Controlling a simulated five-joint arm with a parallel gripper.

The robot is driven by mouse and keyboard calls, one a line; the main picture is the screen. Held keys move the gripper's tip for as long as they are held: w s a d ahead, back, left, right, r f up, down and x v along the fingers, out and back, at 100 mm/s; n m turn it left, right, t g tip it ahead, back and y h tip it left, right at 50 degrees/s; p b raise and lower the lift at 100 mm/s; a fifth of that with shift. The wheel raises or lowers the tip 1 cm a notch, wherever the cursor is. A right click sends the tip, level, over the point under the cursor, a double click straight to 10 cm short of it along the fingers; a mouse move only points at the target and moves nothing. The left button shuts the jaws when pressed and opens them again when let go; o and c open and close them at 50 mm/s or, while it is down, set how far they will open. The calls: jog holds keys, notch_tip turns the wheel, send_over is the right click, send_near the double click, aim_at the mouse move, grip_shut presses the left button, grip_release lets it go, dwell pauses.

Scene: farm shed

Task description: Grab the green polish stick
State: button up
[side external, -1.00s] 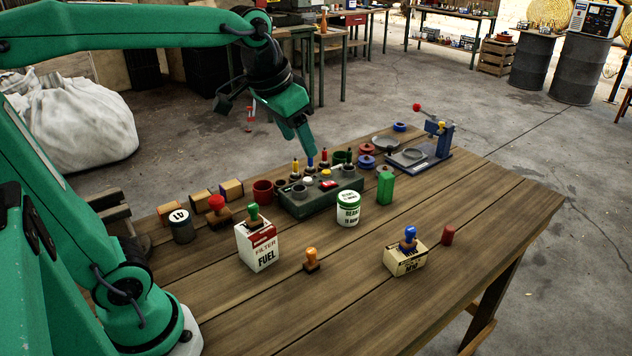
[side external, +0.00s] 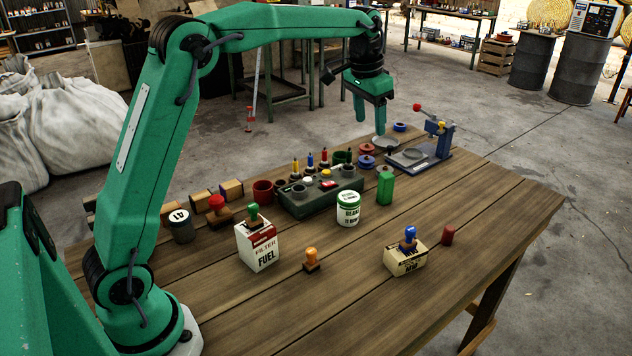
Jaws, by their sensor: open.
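A green upright block (side external: 385,187), which looks like the green polish stick, stands on the wooden table right of the white jar. It has a small dark top. My gripper (side external: 369,115) is in the air beyond and above it, near the table's far edge, fingers pointing down. Its two fingers are apart with nothing between them.
The white jar (side external: 348,209) and a dark green tray (side external: 300,205) of small items stand left of the green block. A blue press (side external: 434,148) and round tins (side external: 366,161) are behind. A blue-handled stamp on a box (side external: 405,262) and a red stick (side external: 448,235) are nearer.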

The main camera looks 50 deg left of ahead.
jog(key=w+a+f+g, duration=0.1)
jog(key=w+a+f, duration=0.1)
jog(key=w+f, duration=0.65)
jog(key=m+g, duration=0.1)
send_over(379, 203)
notch_tip(379, 203, down, 9)
jog(key=shift+d, duration=0.15)
jog(key=shift+f, duration=0.5)
jog(key=shift+f, duration=0.1)
jog(key=shift+w+a+f, duration=0.1)
jog(key=shift+f, duration=1.8)
jog(key=shift+w+a+f, duration=0.1)
jog(key=shift+f, duration=1.8)
jog(key=c, duration=1.1)
